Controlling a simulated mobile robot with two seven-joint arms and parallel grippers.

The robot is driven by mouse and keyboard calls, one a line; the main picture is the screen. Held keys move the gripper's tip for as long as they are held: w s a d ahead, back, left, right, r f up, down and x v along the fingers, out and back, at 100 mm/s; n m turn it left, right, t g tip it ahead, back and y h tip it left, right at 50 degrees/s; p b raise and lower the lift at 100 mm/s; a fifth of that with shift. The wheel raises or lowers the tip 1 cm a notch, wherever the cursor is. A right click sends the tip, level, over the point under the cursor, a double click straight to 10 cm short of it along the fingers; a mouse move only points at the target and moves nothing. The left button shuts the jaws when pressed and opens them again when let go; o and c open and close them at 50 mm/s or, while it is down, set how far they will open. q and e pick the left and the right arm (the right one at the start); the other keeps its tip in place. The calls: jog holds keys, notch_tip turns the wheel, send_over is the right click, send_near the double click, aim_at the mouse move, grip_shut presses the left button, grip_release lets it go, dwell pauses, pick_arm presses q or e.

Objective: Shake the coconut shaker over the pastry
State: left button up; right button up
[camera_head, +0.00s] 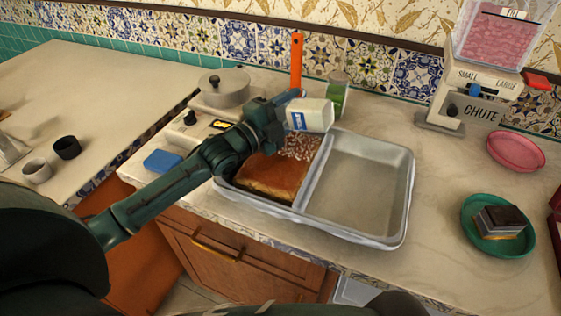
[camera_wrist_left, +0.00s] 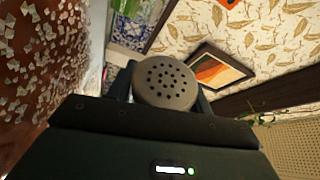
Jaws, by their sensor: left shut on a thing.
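The coconut shaker (camera_head: 314,115) is a white container with a blue label. My left gripper (camera_head: 284,112) is shut on it and holds it tipped on its side above the far end of the pastry. In the left wrist view the shaker's round grey perforated top (camera_wrist_left: 165,82) shows between the fingers. The brown pastry (camera_head: 270,178) lies in the left part of a metal tray (camera_head: 402,200). White flakes (camera_head: 302,146) cover its far right end, and flakes on a brown surface also show in the left wrist view (camera_wrist_left: 45,50). My forearm hides part of the pastry's left side.
The tray's right part is empty. A lidded pot (camera_head: 224,90), an orange-handled tool (camera_head: 296,60) and a green-and-white container (camera_head: 338,92) stand behind. A blue sponge (camera_head: 162,161) lies left. A dispenser (camera_head: 490,75), pink plate (camera_head: 516,150) and green plate (camera_head: 474,240) with cake are right.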

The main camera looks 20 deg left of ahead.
aim_at(299, 124)
pick_arm(q)
jog(key=s+d+p, duration=0.2)
jog(key=s, duration=0.1)
jog(key=s+d+p, duration=0.1)
jog(key=s, duration=0.1)
jog(key=shift+d+r, duration=0.1)
jog(key=shift+r, duration=0.1)
jog(key=shift+s+d+p, duration=0.6)
jog(key=shift+s+d, duration=0.15)
jog(key=shift+s, duration=0.2)
jog(key=shift+s+d+f+p, duration=0.1)
jog(key=shift+s+d+p, duration=0.2)
jog(key=shift+s+d, duration=0.3)
jog(key=shift+s+d+f+p, duration=0.1)
jog(key=shift+s+d+p, duration=0.25)
jog(key=shift+s, duration=0.35)
